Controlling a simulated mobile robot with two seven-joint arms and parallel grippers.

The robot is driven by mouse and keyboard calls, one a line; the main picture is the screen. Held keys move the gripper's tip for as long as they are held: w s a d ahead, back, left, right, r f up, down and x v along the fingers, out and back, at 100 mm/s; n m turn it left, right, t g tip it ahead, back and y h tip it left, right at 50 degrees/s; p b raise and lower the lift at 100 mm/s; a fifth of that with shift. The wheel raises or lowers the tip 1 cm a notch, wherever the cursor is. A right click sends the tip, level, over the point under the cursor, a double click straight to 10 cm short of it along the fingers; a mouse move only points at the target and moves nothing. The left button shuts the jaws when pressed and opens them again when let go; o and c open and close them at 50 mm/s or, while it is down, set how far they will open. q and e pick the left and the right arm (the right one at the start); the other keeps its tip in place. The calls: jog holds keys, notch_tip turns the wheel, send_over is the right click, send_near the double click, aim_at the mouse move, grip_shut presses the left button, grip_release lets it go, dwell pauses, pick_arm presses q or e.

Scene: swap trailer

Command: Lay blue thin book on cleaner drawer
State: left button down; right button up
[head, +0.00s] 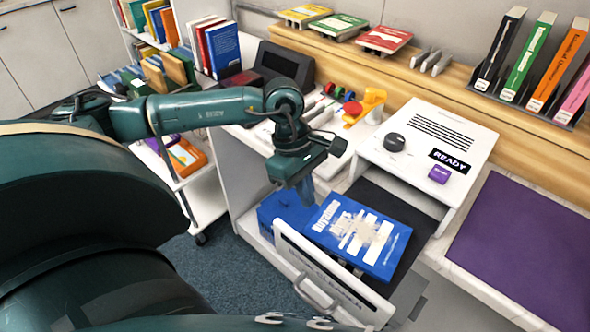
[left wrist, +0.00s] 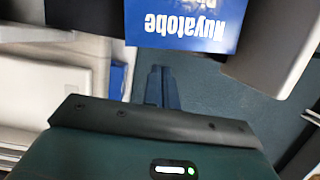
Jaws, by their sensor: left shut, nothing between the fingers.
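The blue thin book (head: 362,236) lies cover up on the pulled-out drawer of the white cleaner (head: 430,140). A pale patch covers part of its cover. The drawer shows a dark bed (head: 412,212) and a white front panel (head: 330,275) with a handle. I cannot tell whether the book lies fully flat. My left gripper (head: 306,192) is shut and empty, just beyond the book's upper left corner, apart from it. In the left wrist view the fingers (left wrist: 162,88) are together, below the book's edge (left wrist: 190,25). My right gripper is not in view.
A blue object (head: 283,208) stands beside the drawer, under my left gripper. A purple mat (head: 530,245) lies to the right. Several upright books (head: 535,60) stand on the back ledge. A shelf cart (head: 185,160) with books stands left.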

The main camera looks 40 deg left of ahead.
aim_at(322, 205)
pick_arm(q)
jog(key=shift+d, duration=0.95)
jog(key=shift+s, duration=0.1)
jog(key=shift+d+f+b, duration=0.15)
jog(key=shift+d+b, duration=0.45)
jog(key=shift+d, duration=0.4)
